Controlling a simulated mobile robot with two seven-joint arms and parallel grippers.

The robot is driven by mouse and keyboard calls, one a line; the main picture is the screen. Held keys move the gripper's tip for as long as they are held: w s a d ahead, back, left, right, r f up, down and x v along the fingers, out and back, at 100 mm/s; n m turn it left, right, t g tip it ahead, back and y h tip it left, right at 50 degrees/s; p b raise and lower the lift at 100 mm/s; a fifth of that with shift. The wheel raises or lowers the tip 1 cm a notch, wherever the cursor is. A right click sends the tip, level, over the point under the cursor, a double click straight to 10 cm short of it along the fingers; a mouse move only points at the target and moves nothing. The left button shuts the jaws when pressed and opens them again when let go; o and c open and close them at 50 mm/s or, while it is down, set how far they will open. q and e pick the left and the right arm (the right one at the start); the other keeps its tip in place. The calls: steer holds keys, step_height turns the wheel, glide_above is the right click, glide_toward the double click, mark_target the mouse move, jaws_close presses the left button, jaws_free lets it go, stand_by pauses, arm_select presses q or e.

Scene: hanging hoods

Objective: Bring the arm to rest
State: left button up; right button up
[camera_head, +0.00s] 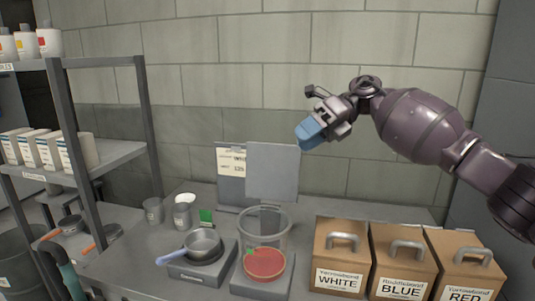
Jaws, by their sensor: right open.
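My right arm (420,125) comes in from the right, raised in front of the block wall and above the counter. My right gripper (310,133) is at the upper middle, tilted down to the left, with blue at its tip. It is open, and I see nothing held in it. It is well above the counter things and touches none of them. My left gripper is not in view.
Boxes labelled WHITE (338,279), BLUE (401,289) and RED (465,294) stand at the right. A pan (203,245), a clear container (264,225) and a red round item (264,264) are left of them. A shelf rack (100,155) stands left. Air around my gripper is free.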

steer(key=a+r+m+t+y, duration=0.3)
steer(key=a+r+m+y, duration=0.1)
steer(key=a+r+y, duration=0.35)
steer(key=s+d+f+m+t+h, duration=0.2)
steer(key=d+f+m+t+h, duration=0.3)
steer(key=f+m, duration=0.55)
steer(key=s+d+f+m+t+h, duration=0.1)
steer(key=d+f+m+t+h, duration=0.25)
steer(key=f+m+t, duration=0.55)
steer(key=s+d+f+m+t+h, duration=0.25)
steer(key=d+f+m+t, duration=0.25)
steer(key=f+m, duration=0.8)
steer(key=s+d+f+m+g+h, duration=0.2)
steer(key=s+d+f+m, duration=0.1)
steer(key=s+f, duration=0.6)
steer(key=s+d+f+m+g+h, duration=0.3)
steer(key=s+d+f, duration=0.2)
steer(key=s+f, duration=0.4)
steer(key=s+d+f+m+g+h, duration=0.2)
steer(key=s+d+f, duration=0.3)
steer(key=s, duration=0.9)
step_height(320, 180, down, 4)
steer(key=shift+s+r+m+h, duration=0.15)
steer(key=shift+m+h, duration=0.2)
steer(key=shift+m, duration=0.5)
